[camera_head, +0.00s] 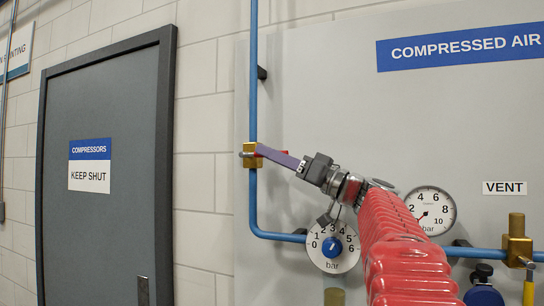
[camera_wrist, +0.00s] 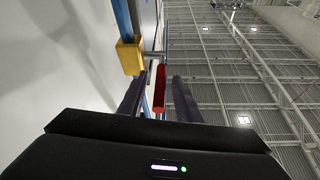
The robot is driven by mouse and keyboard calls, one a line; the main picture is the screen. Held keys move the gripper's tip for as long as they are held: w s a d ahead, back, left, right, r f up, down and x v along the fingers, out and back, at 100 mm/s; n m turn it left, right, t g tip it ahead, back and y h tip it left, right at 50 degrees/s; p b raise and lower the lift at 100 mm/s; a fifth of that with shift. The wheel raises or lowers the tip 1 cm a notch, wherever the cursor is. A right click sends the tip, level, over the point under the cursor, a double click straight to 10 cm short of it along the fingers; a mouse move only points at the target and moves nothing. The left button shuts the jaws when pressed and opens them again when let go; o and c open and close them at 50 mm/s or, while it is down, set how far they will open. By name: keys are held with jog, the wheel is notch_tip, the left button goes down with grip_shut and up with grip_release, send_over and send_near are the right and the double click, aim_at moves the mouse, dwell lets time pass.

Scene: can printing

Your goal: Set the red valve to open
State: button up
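The red valve has a brass body (camera_head: 251,159) on the vertical blue pipe (camera_head: 253,95). Its red handle (camera_head: 284,152) shows only in part, pointing right, across the pipe; my fingers hide the rest. In the wrist view the brass body (camera_wrist: 130,56) is at upper left and the red handle (camera_wrist: 160,88) at the middle. My gripper (camera_head: 262,151) reaches in from the right, its purple fingertips at the valve. In the wrist view my gripper (camera_wrist: 160,76) has a finger on each side of the handle, with visible gaps, so it looks open around the handle.
Below the valve the pipe bends right to a regulator dial (camera_head: 332,247) with a blue knob. A round gauge (camera_head: 431,210) hangs beside my arm. A second brass valve (camera_head: 517,247) with a yellow handle (camera_head: 529,291) sits under the VENT label (camera_head: 504,188). A grey door (camera_head: 105,225) is left.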

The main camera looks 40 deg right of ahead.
jog(key=shift+w, duration=0.15)
jog(key=shift+c, duration=0.2)
grip_shut()
dwell(0.4)
